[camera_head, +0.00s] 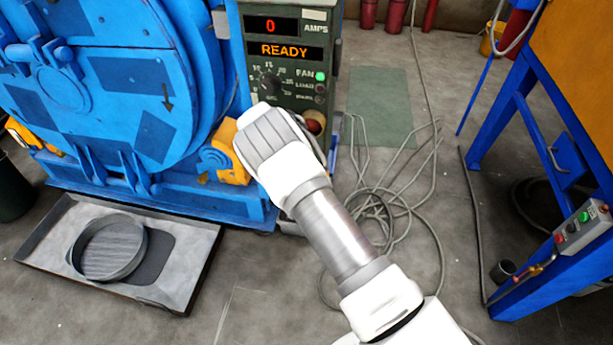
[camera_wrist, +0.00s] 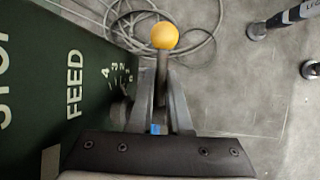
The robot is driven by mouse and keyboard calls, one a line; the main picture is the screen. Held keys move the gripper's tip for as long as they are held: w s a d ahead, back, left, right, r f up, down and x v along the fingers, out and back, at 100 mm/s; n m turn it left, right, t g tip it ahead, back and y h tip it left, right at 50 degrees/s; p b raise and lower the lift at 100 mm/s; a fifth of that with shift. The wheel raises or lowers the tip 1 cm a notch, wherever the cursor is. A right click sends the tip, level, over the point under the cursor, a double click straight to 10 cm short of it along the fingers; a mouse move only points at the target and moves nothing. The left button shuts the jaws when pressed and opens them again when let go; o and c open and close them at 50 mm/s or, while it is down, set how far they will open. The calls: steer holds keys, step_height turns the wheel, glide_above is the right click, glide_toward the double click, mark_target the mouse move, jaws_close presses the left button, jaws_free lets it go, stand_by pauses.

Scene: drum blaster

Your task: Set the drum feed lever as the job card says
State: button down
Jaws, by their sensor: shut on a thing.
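The feed lever (camera_wrist: 162,72) shows in the wrist view as a dark shaft with a yellow ball knob (camera_wrist: 165,36). My gripper (camera_wrist: 161,98) is shut on the shaft below the knob, one finger on each side. To the left is the green panel face (camera_wrist: 40,90) with the word FEED and a small numbered scale (camera_wrist: 115,76); I cannot tell which mark the lever stands at. In the head view the green control cabinet (camera_head: 289,100) shows 0 AMPS and READY, with a green light beside FAN. My wrist hides the lever and gripper there. No readable job card shows.
The blue drum machine (camera_head: 100,90) stands left of the cabinet. A grey tray (camera_head: 190,240) with a round sieve lies on the floor. Loose grey cables (camera_head: 385,205) coil right of my arm. A blue-framed bench (camera_head: 500,120) with a button box (camera_head: 582,225) is at right.

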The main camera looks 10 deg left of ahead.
steer(key=shift+a+r+h+b, duration=0.1)
steer(key=shift+r+h+b, duration=0.2)
steer(key=shift+h+b, duration=0.6)
steer(key=c, duration=0.9)
jaws_free()
steer(key=shift+o, duration=0.2)
steer(key=p+v, duration=0.4)
steer(key=v, duration=1.3)
steer(key=shift+a, duration=0.3)
steer(key=shift+w, duration=0.1)
